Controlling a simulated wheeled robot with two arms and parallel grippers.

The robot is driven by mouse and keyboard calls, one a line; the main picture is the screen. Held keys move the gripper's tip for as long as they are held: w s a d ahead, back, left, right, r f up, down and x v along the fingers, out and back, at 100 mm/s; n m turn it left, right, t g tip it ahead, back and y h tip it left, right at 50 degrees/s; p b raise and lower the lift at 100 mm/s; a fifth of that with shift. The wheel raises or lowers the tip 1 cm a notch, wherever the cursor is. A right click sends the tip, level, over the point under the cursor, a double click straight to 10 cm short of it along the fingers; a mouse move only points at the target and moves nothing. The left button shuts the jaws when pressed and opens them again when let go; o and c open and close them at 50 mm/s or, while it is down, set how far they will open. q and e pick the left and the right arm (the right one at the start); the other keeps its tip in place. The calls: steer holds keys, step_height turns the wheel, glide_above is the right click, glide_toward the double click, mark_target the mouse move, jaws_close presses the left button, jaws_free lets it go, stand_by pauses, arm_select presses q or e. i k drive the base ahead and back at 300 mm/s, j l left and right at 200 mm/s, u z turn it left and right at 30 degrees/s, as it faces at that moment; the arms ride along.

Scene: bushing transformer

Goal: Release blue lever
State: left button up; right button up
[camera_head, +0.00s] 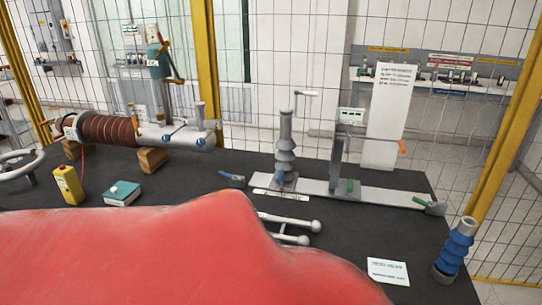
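A blue lever (232,179) sits low at the left end of a grey metal base (385,195) on the dark table. It lies close to the table, to the left of a ribbed grey insulator post (285,155). Whether it is locked or loose is too small to tell. Two smaller blue knobs or handles (169,138) show on the white end of a brown ribbed bushing (112,130) at the left. Neither gripper is in view, and nothing is seen touching the blue lever.
A large red surface hides the near table. A green-tipped lever (430,206) and orange handle (403,147) are right of the post. Mesh fencing stands behind.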

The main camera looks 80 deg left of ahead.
mark_target(238, 181)
steer(key=u, duration=3)
